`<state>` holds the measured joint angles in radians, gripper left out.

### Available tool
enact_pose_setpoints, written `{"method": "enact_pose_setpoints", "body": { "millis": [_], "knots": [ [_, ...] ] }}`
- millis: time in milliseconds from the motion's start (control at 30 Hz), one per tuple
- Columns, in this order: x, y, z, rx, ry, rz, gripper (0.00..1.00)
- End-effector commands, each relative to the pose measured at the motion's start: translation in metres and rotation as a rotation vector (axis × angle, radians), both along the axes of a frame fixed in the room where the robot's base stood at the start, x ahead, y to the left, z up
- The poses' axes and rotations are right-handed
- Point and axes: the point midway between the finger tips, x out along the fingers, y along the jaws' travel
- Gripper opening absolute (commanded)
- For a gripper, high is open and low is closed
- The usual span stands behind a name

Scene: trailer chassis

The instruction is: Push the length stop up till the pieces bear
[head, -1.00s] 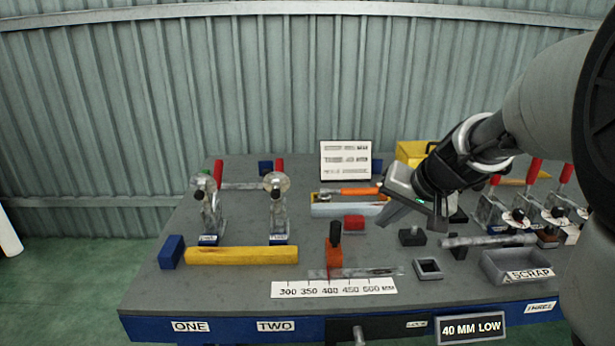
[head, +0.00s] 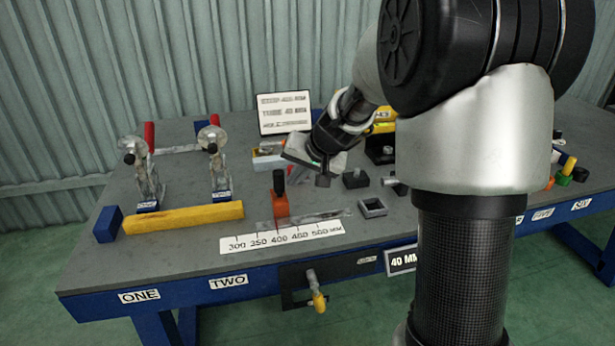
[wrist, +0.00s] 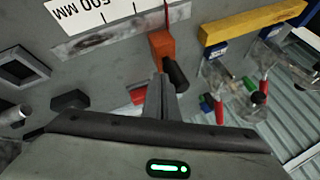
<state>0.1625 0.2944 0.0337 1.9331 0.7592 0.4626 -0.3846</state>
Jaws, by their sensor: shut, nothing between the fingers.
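The length stop, an orange block (head: 281,207) with a black knob (head: 279,181), stands on a metal slide strip (head: 325,217) behind the white millimetre scale (head: 281,239), near the 400 mark. A yellow bar (head: 183,217) lies left of the stop, with a gap between them. A blue block (head: 108,224) is at the bar's left end. My gripper (head: 324,179) is shut and empty, behind and right of the stop. In the wrist view the shut fingertips (wrist: 161,88) point at the orange block (wrist: 161,46), close to its knob (wrist: 176,74); contact cannot be told.
Two toggle clamps (head: 147,180) (head: 220,172) stand behind the yellow bar. A grey square frame (head: 373,208) and a dark block (head: 355,179) sit right of the stop. A sign board (head: 284,112) stands at the back. A yellow-tipped handle (head: 318,300) projects from the table front.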

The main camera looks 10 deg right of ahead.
Motion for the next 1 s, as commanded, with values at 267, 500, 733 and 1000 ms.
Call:
{"method": "enact_pose_setpoints", "body": {
  "millis": [267,500,733,1000],
  "knots": [
    [0.002,0.004,0.000,0.001,0.000,-0.001,0.00],
    [0.002,0.012,0.001,0.000,0.001,0.003,0.00],
    [0.001,0.070,0.003,0.001,0.003,0.010,0.00],
    [0.002,0.112,0.001,0.002,0.002,0.003,0.00]
  ]
}}
